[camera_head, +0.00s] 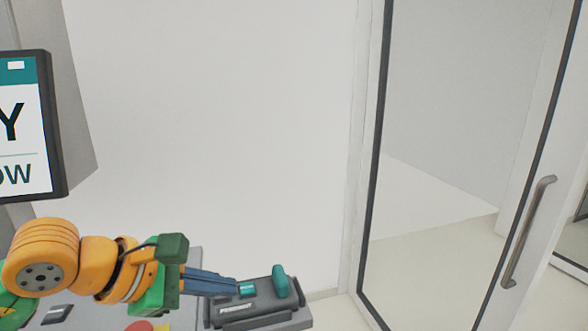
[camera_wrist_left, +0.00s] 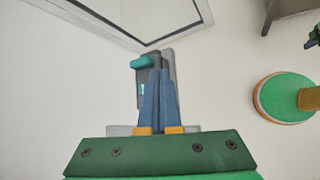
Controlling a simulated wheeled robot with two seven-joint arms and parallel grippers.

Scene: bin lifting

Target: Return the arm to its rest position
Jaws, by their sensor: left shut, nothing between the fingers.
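My left arm comes in from the left in the head view, orange and green. Its left gripper (camera_head: 238,289) has blue fingers that lie together, shut and empty. The fingertips point right, over or beside a dark grey control box (camera_head: 262,312) with a teal lever (camera_head: 280,281) and a teal button (camera_head: 247,289). I cannot tell whether they touch it. In the left wrist view the shut fingers (camera_wrist_left: 158,70) point up the picture, in front of the box, with the teal lever (camera_wrist_left: 143,62) just left of the tips. My right gripper cannot be made out.
A glass door (camera_head: 450,180) with a dark frame and a metal handle (camera_head: 528,230) stands at the right. A sign screen (camera_head: 25,130) is at the left edge. A red button (camera_head: 139,326) shows below my arm. The wall between is bare.

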